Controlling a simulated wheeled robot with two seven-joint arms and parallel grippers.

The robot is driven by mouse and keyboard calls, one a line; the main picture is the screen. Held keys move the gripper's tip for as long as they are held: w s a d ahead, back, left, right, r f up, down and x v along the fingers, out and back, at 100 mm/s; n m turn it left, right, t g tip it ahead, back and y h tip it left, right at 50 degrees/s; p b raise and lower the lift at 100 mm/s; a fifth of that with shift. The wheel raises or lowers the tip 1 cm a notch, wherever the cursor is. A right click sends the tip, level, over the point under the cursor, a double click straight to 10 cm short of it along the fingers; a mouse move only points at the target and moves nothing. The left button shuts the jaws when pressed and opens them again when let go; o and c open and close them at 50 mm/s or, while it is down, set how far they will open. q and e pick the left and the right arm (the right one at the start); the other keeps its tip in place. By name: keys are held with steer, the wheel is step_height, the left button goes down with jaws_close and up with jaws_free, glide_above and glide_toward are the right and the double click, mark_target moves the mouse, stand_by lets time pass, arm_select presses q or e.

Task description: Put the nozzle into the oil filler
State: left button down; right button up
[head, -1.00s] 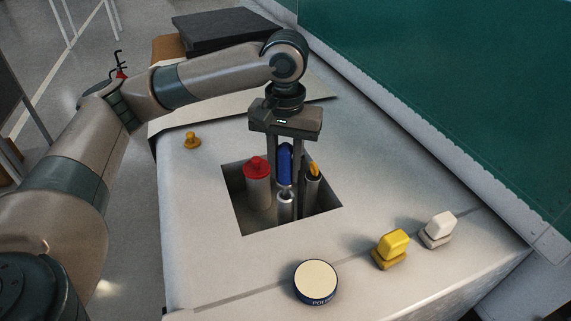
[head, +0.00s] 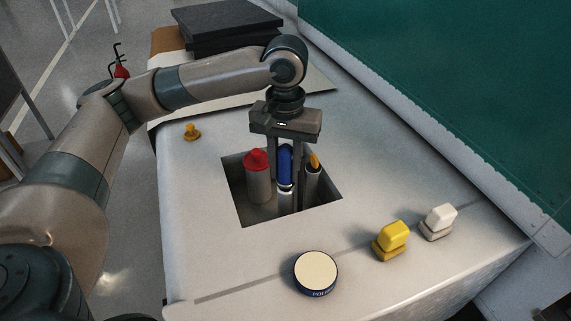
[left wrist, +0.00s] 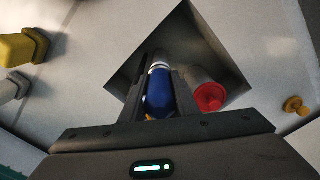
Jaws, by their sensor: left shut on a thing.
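My left gripper (head: 286,184) points straight down into the square opening and is shut on the blue nozzle (head: 285,163), which is upright between its fingers. In the left wrist view the nozzle (left wrist: 159,93) lies between the fingers, with a silver part at its far end. In the head view a silver tube (head: 286,203), apparently the oil filler, stands directly below the nozzle in line with it. The nozzle's lower end meets or overlaps the tube's top; I cannot tell whether it is inside. My right gripper is not in view.
In the opening (head: 233,190) a red-capped cylinder (head: 257,180) stands left and a dark-topped tube with an orange tip (head: 313,175) right, both close to the fingers. A small yellow cap (head: 192,131), a round tin (head: 316,273), and yellow (head: 391,240) and white (head: 438,222) blocks rest on the panel.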

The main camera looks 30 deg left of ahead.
mark_target(286, 146)
arm_select(q)
steer(key=shift+f, duration=0.55)
steer(key=c, duration=0.8)
jaws_free()
step_height(286, 146, up, 3)
steer(key=p, duration=0.3)
steer(key=shift+r+p, duration=0.45)
steer(key=shift+r, duration=3.55)
